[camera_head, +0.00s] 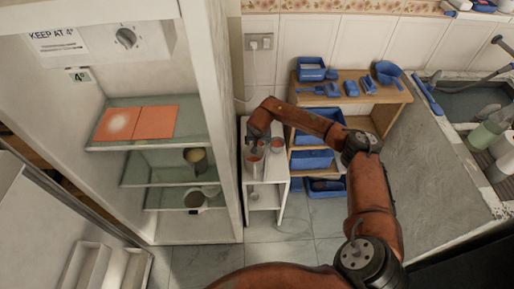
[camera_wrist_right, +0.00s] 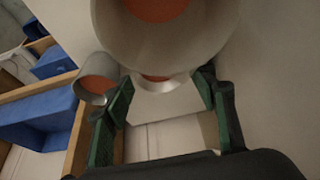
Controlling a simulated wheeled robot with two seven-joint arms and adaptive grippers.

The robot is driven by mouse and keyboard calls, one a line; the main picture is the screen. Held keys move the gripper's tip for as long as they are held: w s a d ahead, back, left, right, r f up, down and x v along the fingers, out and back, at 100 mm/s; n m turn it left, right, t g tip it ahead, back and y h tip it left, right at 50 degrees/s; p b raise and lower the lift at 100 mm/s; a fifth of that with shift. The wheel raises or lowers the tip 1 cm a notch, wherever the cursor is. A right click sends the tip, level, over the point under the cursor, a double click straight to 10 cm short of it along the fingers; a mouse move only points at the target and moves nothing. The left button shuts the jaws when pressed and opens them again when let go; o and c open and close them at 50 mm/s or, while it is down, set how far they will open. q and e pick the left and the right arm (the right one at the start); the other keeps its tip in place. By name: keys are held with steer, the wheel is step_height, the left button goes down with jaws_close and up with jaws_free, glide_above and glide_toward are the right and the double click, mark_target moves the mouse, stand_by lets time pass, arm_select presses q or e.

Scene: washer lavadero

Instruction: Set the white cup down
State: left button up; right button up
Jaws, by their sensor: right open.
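A white cup (camera_head: 252,163) with an orange-red inside stands upright on the small white shelf unit (camera_head: 266,196), between the fridge and the wooden shelf. The cup fills the top of the right wrist view (camera_wrist_right: 165,45), close up and cut off by the frame edge. My right gripper (camera_head: 258,147) is at this cup. In the right wrist view its green-padded fingers (camera_wrist_right: 165,108) are spread, with the cup's near part at their tips; contact cannot be told. A second, smaller cup (camera_head: 277,146) is close by, just outside one finger (camera_wrist_right: 97,80). My left gripper is out of view.
The open fridge (camera_head: 220,120) stands at the left, holding orange sheets (camera_head: 137,123) and two pots or cups. A wooden shelf (camera_head: 360,92) with blue containers stands at the right, next to the grey counter (camera_head: 415,155) and sink. The shelf unit's top is small.

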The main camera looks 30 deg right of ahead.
mark_target(258, 144)
steer(key=x, duration=0.3)
steer(key=shift+f, duration=0.1)
steer(key=shift+f+b, duration=0.15)
steer(key=shift+b, duration=0.15)
steer(key=shift+c, duration=0.7)
steer(key=c, duration=1.1)
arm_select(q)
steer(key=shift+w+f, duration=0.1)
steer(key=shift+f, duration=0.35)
arm_select(e)
steer(key=shift+o, duration=0.2)
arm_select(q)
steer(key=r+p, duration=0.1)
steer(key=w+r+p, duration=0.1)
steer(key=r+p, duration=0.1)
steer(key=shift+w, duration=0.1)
arm_select(e)
step_height(258, 144, up, 18)
